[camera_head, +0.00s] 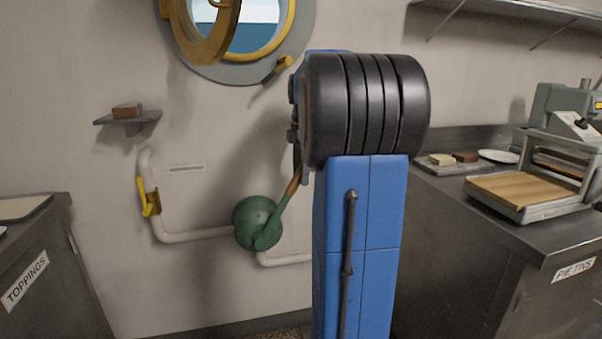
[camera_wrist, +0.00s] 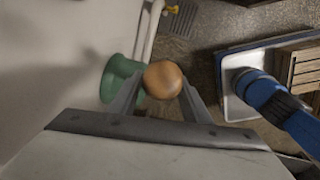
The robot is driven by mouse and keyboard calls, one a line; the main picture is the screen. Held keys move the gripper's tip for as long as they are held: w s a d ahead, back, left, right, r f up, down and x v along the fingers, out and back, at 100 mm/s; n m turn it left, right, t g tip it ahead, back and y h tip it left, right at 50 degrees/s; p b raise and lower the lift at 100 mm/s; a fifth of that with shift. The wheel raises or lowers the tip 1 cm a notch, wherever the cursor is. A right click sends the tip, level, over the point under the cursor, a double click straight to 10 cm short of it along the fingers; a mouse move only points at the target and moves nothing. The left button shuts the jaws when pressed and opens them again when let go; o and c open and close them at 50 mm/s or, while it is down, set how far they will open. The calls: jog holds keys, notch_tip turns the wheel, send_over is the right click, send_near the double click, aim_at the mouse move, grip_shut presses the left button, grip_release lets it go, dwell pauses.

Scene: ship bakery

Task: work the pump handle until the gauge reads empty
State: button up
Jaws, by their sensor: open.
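The green pump body (camera_head: 255,222) is fixed to the wall on a white pipe, and its green lever rises to the right to a wooden grip (camera_head: 293,182). In the wrist view, the round wooden end of the grip (camera_wrist: 163,80) sits between the two fingers of my gripper (camera_wrist: 160,92). The fingers are open, one on each side of it; whether either touches it I cannot tell. The green pump body (camera_wrist: 118,82) shows below and to the left. In the head view my arm hides most of my gripper. I cannot make out a gauge or its reading.
A yellow fitting (camera_head: 148,197) is on the white pipe (camera_head: 195,235). Above are a small shelf (camera_head: 140,119) and an open brass-rimmed porthole (camera_head: 262,35). A toppings counter (camera_head: 45,265) stands left, a pie tins counter (camera_head: 480,225) right. In the wrist view, a floor grate (camera_wrist: 182,20) lies below.

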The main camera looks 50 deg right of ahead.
jog(key=shift+f, duration=0.1)
grip_shut()
jog(key=shift+a, duration=0.1)
